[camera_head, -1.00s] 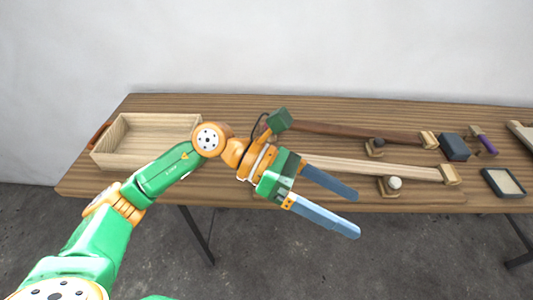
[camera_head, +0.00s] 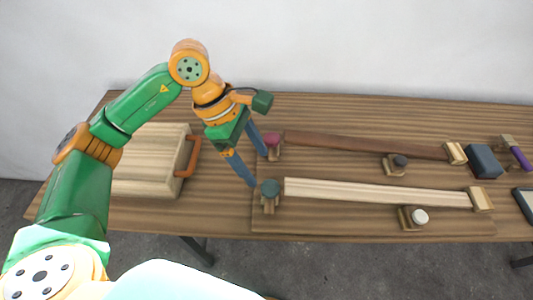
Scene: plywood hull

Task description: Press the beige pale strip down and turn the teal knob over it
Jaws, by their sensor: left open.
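The beige pale strip (camera_head: 375,193) lies along the front of a wooden board on the table. Its right end meets a wooden block (camera_head: 480,199). The teal knob (camera_head: 270,188) sits on a small wooden base just beyond the strip's left end. A white knob (camera_head: 419,216) stands on a base at the strip's front side, toward the right. My left gripper (camera_head: 261,170) is open and points down, with its fingertips just behind and above the teal knob. Nothing is between its fingers that I can make out. My right gripper is not in view.
A dark brown strip (camera_head: 360,146) lies behind the pale one, with a dark red knob (camera_head: 272,140) at its left and a black knob (camera_head: 399,161) in front. A wooden box (camera_head: 150,180) stands at left. A dark block (camera_head: 484,161) and a purple-handled tool (camera_head: 520,157) lie at right.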

